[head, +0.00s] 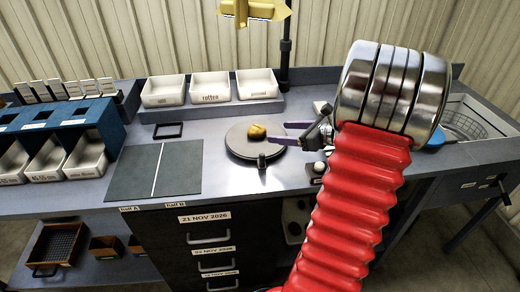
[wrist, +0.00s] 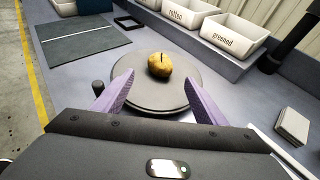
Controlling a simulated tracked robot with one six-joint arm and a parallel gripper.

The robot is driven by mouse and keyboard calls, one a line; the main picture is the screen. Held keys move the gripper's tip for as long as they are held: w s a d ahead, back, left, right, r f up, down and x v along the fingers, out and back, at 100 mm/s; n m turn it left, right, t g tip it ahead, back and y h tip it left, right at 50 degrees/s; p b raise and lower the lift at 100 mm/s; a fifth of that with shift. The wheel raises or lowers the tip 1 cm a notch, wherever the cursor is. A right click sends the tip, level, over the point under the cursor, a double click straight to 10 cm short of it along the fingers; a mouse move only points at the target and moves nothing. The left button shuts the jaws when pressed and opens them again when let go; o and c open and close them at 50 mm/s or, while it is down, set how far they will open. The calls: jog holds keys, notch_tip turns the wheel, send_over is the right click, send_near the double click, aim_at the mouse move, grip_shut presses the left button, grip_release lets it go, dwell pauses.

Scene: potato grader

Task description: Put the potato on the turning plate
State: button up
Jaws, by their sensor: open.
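The potato (head: 257,131) is yellow-brown with a dark mark and rests on the round grey turning plate (head: 240,149). In the wrist view the potato (wrist: 160,65) sits near the middle of the plate (wrist: 150,98), toward its far side. My gripper (head: 285,133) is open, with its purple fingers reaching in over the plate from the right. In the wrist view the gripper (wrist: 160,88) has one finger on each side, spread wide, with the potato just beyond the fingertips and touching neither. Nothing is held.
White bins (head: 210,89), one marked rotten and one greened (wrist: 233,35), stand behind the plate. A dark two-part mat (head: 155,170) lies to the left. A small black knob (head: 262,161) stands at the plate's front edge. A yellow fixture (head: 254,10) hangs above on a black post.

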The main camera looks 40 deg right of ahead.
jog(key=a+r+n+g+y, duration=0.15)
jog(key=a+n+g, duration=0.25)
jog(key=a+n, duration=0.7)
jog(key=a+r+n+g+y, duration=0.1)
jog(key=a+r+n+g, duration=0.25)
jog(key=a, duration=1.35)
jog(key=s+a+r+n+h, duration=0.2)
jog(key=s+a+n+h, duration=0.3)
jog(key=s+a+n, duration=0.6)
jog(key=s+n, duration=0.2)
jog(key=n, duration=0.6)
jog(key=shift+s+a+r, duration=0.2)
jog(key=shift+a+r, duration=0.1)
jog(key=shift+r, duration=0.1)
